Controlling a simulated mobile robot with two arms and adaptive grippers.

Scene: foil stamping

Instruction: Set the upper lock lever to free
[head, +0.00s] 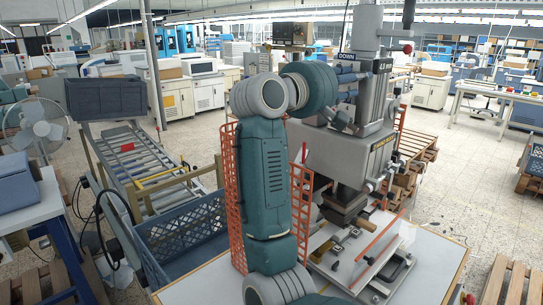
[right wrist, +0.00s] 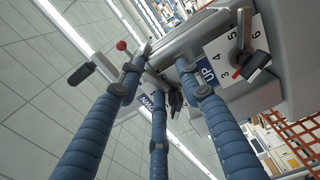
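The grey stamping machine (head: 345,150) stands on a white table, with a column rising above its head. My right gripper (head: 352,78) is at the upper column, beside the blue DOWN label (head: 347,56). In the right wrist view its three blue fingers (right wrist: 160,75) are spread apart, with no object clearly clasped. A small dark lever-like part (right wrist: 176,102) shows between the fingers; I cannot tell whether they touch it or whether it is the upper lock lever. A black handle (right wrist: 80,73) and a red ball knob (right wrist: 121,45) lie beyond the fingers. My left gripper is not in view.
A numbered dial with a black and red knob (right wrist: 252,64) and the UP label (right wrist: 207,73) are close to the fingers. Orange mesh (head: 300,195) stands behind my arm. A blue crate (head: 185,235) is left of the table.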

